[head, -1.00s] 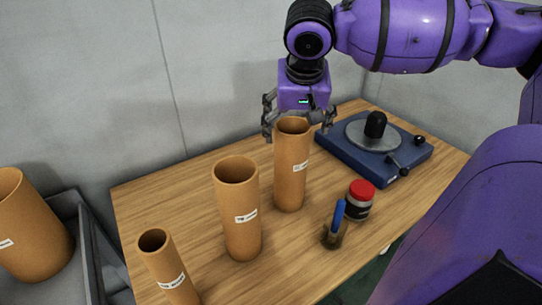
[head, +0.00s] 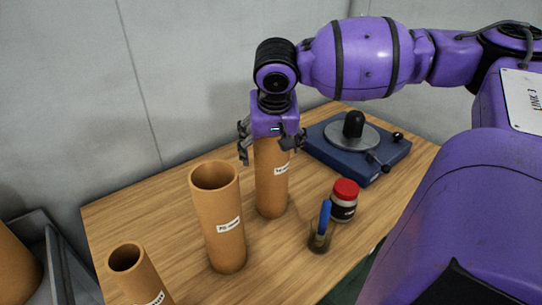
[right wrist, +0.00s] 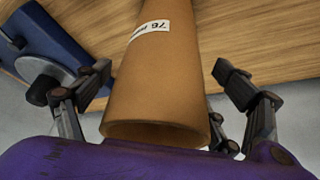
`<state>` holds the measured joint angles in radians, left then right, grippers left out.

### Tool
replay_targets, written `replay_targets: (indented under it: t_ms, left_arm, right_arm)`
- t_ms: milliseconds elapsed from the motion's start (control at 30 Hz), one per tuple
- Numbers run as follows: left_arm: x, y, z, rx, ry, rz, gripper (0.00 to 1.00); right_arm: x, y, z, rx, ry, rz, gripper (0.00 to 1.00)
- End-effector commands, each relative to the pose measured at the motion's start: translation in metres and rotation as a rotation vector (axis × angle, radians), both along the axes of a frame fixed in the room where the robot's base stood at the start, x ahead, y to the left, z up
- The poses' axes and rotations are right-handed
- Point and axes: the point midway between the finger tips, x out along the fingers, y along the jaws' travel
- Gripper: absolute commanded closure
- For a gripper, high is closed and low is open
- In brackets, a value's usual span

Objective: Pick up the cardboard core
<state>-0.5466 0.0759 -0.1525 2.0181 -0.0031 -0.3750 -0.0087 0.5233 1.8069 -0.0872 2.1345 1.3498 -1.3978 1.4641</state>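Several brown cardboard cores stand in view. The back core (head: 271,190) is upright on the wooden table and has a white label, which reads "76" in the right wrist view (right wrist: 155,75). My right gripper (head: 267,152) is above it, pointing down, with its fingers on either side of the core's upper part. In the right wrist view the fingers are spread, with gaps between them and the core. The core's top rim is hidden by the gripper in the head view. A wider core (head: 222,240) and a thin core (head: 135,272) stand nearer. My left gripper is not in view.
A blue device with a round grey plate (head: 345,138) sits at the back right of the table (head: 150,200). A red-lidded jar (head: 344,205) and a small holder with a blue pen (head: 320,240) stand right of the cores. A grey bin (head: 58,265) at left holds another core.

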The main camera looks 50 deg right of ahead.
Motion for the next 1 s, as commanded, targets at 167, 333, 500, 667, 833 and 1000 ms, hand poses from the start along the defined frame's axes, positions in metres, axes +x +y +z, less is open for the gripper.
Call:
replay_targets:
  t_ms: [167, 333, 500, 667, 833, 1000]
  left_arm:
    - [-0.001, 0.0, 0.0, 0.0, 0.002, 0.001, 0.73]
    - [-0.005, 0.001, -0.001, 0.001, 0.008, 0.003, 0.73]
    - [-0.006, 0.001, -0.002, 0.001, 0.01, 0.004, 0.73]
    - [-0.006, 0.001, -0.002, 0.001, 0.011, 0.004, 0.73]
    - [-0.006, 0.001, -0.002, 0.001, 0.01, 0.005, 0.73]
    - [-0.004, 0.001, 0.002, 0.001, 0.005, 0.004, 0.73]
  right_arm:
    - [0.0, 0.0, 0.0, 0.0, 0.0, 0.0, 0.38]
    - [0.0, 0.0, 0.0, 0.0, 0.0, 0.0, 0.6]
    - [0.0, 0.0, 0.0, 0.001, 0.001, 0.0, 0.82]
    - [0.0, 0.0, 0.001, 0.0, 0.0, 0.0, 0.87]
    - [0.0, 0.0, 0.003, 0.0, -0.001, 0.0, 0.87]
    - [0.001, 0.0, 0.016, -0.002, -0.004, -0.001, 0.87]
